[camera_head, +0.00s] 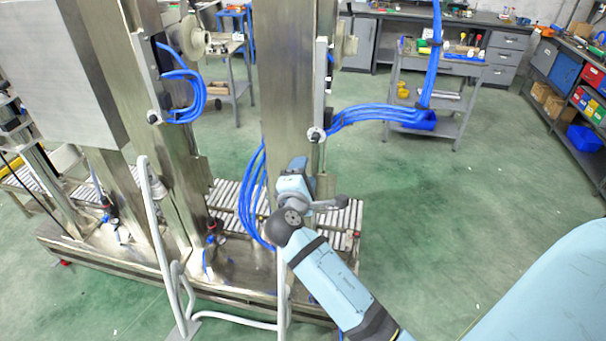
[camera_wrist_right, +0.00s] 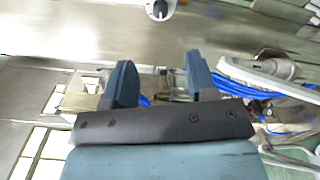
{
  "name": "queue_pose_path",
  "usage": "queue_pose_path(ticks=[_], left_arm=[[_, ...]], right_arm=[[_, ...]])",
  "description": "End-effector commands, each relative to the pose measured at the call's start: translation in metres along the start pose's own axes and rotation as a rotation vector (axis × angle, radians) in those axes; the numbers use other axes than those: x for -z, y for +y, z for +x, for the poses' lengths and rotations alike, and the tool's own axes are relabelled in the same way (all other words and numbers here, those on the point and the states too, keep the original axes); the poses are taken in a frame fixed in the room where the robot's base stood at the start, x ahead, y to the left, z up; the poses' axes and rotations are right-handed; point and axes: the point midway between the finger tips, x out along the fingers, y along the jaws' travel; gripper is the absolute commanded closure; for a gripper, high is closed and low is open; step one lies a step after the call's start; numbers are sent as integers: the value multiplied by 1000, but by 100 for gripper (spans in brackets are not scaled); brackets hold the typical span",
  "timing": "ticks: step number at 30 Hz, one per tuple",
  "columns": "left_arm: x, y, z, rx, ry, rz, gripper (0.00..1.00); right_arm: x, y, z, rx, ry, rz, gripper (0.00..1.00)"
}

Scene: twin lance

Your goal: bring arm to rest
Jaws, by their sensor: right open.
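My right arm (camera_head: 335,285) comes in from the lower right of the head view, pale blue with dark joints. It reaches to the steel machine (camera_head: 285,100) in the middle. My right gripper (camera_head: 300,168) is small and partly lost against the machine's post and blue hoses. In the right wrist view its two dark blue fingers (camera_wrist_right: 160,75) stand apart with nothing held between them. Steel surfaces and blue hoses show beyond the fingers. I cannot tell whether the gripper touches the machine. My left gripper is not in view.
Blue hoses (camera_head: 252,195) hang beside the machine post close to my right arm. A roller conveyor (camera_head: 345,217) runs behind it. White bent tubing (camera_head: 160,230) stands in front. The green floor (camera_head: 450,220) to the right is open, with a grey cart (camera_head: 440,75) farther back.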

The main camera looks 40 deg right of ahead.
Motion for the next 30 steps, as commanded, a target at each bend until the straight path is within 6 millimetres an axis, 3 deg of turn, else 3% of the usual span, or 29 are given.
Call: queue_pose_path(ticks=[14,17,20,24,27,30], left_arm=[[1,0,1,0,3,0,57],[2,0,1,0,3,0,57],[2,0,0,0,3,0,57],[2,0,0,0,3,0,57],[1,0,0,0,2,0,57],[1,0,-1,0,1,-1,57]], right_arm=[[3,-8,-3,11,25,13,48],[14,-37,-14,63,122,77,48],[32,-90,-42,180,289,219,48],[48,-173,-109,450,519,533,48],[46,-219,-165,676,612,792,48],[37,-249,-212,881,634,1032,48]])
